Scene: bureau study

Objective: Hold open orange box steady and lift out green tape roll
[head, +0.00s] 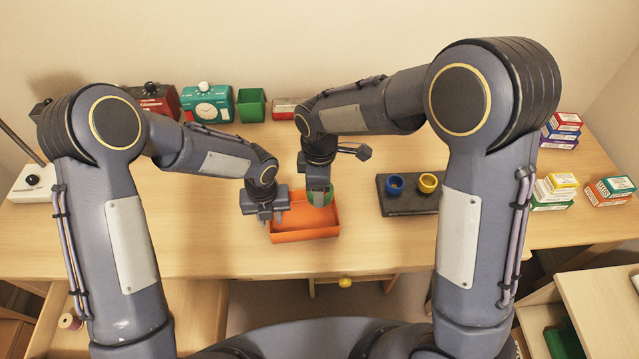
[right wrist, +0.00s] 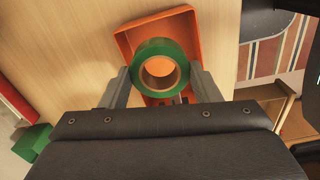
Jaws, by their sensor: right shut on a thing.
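The open orange box (head: 303,234) sits on the desk near its front edge, tilted slightly in the head view. My left gripper (head: 271,217) is at the box's left wall, pointing down; whether its fingers are closed on the wall is too small to tell. My right gripper (head: 319,192) is shut on the green tape roll (head: 327,196), over the back part of the box. In the right wrist view the green tape roll (right wrist: 160,48) is between the two fingers, with the orange box (right wrist: 128,40) behind it. How high the roll is above the box floor is unclear.
A dark tray (head: 408,203) with a blue roll (head: 395,184) and a yellow roll (head: 428,182) lies to the right. Small cartons (head: 608,191) are stacked at the far right. A green bin (head: 251,105) and a teal clock device (head: 208,104) stand at the back.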

